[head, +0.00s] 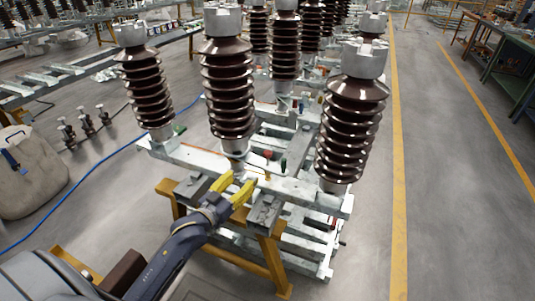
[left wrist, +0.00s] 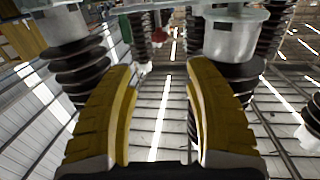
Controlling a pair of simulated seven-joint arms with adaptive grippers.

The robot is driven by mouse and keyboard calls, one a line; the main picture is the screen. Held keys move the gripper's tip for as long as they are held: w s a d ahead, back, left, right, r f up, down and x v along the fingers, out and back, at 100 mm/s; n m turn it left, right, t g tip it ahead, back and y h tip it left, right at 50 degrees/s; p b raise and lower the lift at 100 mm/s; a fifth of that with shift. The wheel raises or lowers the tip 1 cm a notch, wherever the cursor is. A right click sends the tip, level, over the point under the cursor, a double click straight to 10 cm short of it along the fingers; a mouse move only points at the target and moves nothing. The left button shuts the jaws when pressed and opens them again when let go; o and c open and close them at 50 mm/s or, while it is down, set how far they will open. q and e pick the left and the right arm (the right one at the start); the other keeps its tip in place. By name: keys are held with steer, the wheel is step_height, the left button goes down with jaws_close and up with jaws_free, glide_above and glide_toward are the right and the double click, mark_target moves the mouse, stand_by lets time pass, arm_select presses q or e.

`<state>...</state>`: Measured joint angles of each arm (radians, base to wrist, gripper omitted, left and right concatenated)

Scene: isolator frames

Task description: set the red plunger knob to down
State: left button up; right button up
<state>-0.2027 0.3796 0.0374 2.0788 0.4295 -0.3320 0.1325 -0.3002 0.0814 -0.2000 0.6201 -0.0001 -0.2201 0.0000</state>
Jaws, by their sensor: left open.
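The red plunger knob (head: 267,154) is small and sits on the grey metal frame (head: 200,157) between the brown insulators, just beyond my left gripper. It also shows in the left wrist view as a small red shape (left wrist: 160,34) near the top middle. I cannot tell whether it is up or down. My left gripper (head: 237,183) has yellow fingers, spread apart and empty, short of the knob and to its lower left. In the left wrist view the fingers (left wrist: 160,70) stand wide with a clear gap below the knob. My right gripper is not in view.
A green knob (head: 283,165) stands close to the right of the red one. Tall brown ribbed insulators (head: 226,90) (head: 349,125) rise on both sides. Yellow supports (head: 272,262) hold the frame. A grey bag (head: 30,180) lies at left.

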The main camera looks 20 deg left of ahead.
mark_target(265, 155)
arm_select(q)
steer(key=w+d, duration=0.1)
steer(key=w, duration=1)
steer(key=w+d, duration=0.1)
steer(key=w, duration=0.5)
steer(key=shift+w+d+r, duration=0.1)
steer(key=shift+d, duration=0.2)
steer(key=shift+c, duration=0.5)
steer(key=shift+r, duration=0.1)
jaws_close()
